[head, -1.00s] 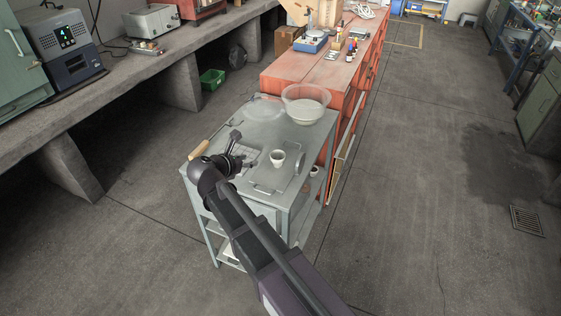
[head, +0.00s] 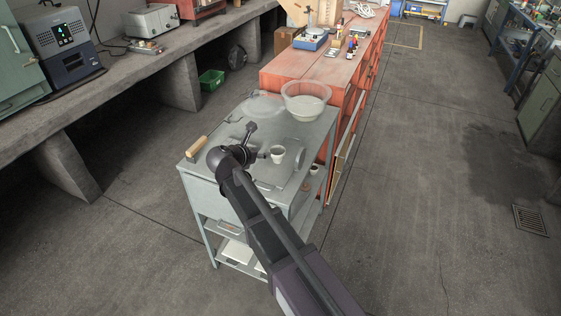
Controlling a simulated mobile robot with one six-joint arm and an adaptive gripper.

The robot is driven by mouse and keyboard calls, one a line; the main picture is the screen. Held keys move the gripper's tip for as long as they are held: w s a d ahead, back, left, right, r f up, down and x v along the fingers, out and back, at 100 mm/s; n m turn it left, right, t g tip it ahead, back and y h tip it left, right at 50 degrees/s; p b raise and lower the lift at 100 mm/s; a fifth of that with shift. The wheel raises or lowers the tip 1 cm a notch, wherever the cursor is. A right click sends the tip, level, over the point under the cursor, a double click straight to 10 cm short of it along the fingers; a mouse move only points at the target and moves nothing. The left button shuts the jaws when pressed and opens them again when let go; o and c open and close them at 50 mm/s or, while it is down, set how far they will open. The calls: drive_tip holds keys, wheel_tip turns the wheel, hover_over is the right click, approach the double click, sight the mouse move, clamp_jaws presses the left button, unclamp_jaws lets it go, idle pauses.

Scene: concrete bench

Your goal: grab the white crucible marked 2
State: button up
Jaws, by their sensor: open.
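A small white crucible (head: 277,153) stands upright on the top of the grey metal cart (head: 238,117). Any number on it is too small to read. My gripper (head: 258,142) is open, over the cart top just left of the crucible. One finger points up and away, and the other ends close to the crucible's left side. I cannot tell whether that finger touches it. A second small pale cup (head: 314,169) with a dark inside sits at the cart's right side; its mark is not readable either.
A clear bowl (head: 306,101) and a clear round dish (head: 264,104) stand at the cart's far end. A wooden handle (head: 197,146) lies at the left edge. An orange bench (head: 325,66) stands behind. The floor to the right is open.

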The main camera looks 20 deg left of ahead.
sight(272, 148)
drive_tip(key=shift+w+d+f, duration=0.15)
drive_tip(key=shift+w+f, duration=0.1)
drive_tip(key=shift+w, duration=0.2)
drive_tip(key=shift+w, duration=0.1)
drive_tip(key=shift+a+b+x, duration=0.15)
drive_tip(key=shift+b+x, duration=0.45)
drive_tip(key=shift+x, duration=0.65)
drive_tip(key=shift+a+b+x, duration=0.1)
drive_tip(key=shift+b+x, duration=0.5)
drive_tip(key=shift+x, duration=0.7)
drive_tip(key=shift+w+r, duration=0.1)
clamp_jaws()
